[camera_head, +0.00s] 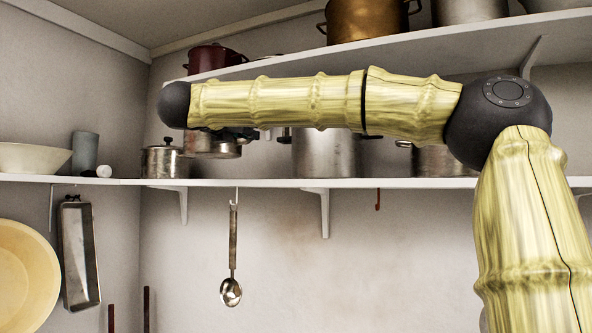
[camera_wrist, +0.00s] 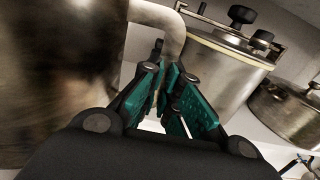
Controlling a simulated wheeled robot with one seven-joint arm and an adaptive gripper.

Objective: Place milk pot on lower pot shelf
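The milk pot (camera_head: 212,148) is a small steel pot, seen just below the far end of my forearm in the head view. Its bottom shows higher than the base of the pot beside it, above the lower pot shelf (camera_head: 255,183). In the wrist view its dull metal wall (camera_wrist: 60,70) fills the left, and its curved grey handle (camera_wrist: 172,38) runs down between my teal-padded fingers. My gripper (camera_wrist: 174,82) is shut on this handle. In the head view the gripper is mostly hidden under my arm.
A lidded pot (camera_head: 163,161) stands left of the milk pot on the lower shelf. A large pot (camera_head: 326,155) and another pot (camera_head: 436,161) stand to the right. A clamp-lidded pot (camera_wrist: 222,70) is close right of my fingers. The upper shelf (camera_head: 420,55) overhangs.

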